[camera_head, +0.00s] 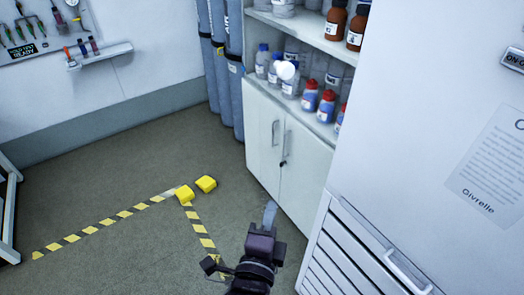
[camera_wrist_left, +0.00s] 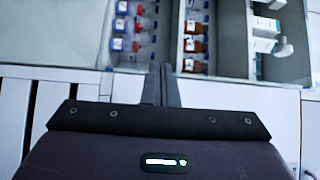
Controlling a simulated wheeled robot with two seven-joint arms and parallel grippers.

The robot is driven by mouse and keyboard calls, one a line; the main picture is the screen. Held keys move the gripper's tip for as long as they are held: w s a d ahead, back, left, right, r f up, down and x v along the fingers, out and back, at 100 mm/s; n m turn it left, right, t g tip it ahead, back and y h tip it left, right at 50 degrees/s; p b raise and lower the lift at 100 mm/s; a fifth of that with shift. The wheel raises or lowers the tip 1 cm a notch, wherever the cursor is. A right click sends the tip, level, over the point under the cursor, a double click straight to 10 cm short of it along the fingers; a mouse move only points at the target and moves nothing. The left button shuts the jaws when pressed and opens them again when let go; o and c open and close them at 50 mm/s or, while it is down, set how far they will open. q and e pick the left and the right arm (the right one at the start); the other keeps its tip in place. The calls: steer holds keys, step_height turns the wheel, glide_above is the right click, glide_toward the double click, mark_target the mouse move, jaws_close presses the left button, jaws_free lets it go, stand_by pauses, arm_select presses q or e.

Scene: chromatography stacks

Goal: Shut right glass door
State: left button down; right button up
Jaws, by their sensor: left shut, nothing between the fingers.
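A white cabinet (camera_head: 268,88) with open-looking upper shelves of bottles stands right of centre in the head view. Its lower doors (camera_head: 293,155) are shut. I cannot clearly make out a glass door in the head view. In the left wrist view a pale grey-green panel (camera_wrist_left: 50,30) lies left of the bottle shelves; I cannot tell whether it is glass. My left gripper (camera_head: 270,212) is shut and empty, in front of the lower doors. Its closed fingers (camera_wrist_left: 160,85) point toward the shelves in the wrist view. My right gripper is not in view.
A large white unit (camera_head: 430,110) with a slatted lower front (camera_head: 345,255) stands close on the right. Yellow blocks (camera_head: 205,184) and striped tape (camera_head: 110,220) lie on the floor. The floor at left is mostly clear.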

arm_select(q)
steer(key=p, duration=0.4)
glide_toward(273, 155)
steer(key=w+d, duration=0.2)
steer(key=w, duration=0.3)
steer(key=shift+w+a, duration=0.25)
steer(key=shift+a, duration=0.1)
steer(key=shift+w+f, duration=0.1)
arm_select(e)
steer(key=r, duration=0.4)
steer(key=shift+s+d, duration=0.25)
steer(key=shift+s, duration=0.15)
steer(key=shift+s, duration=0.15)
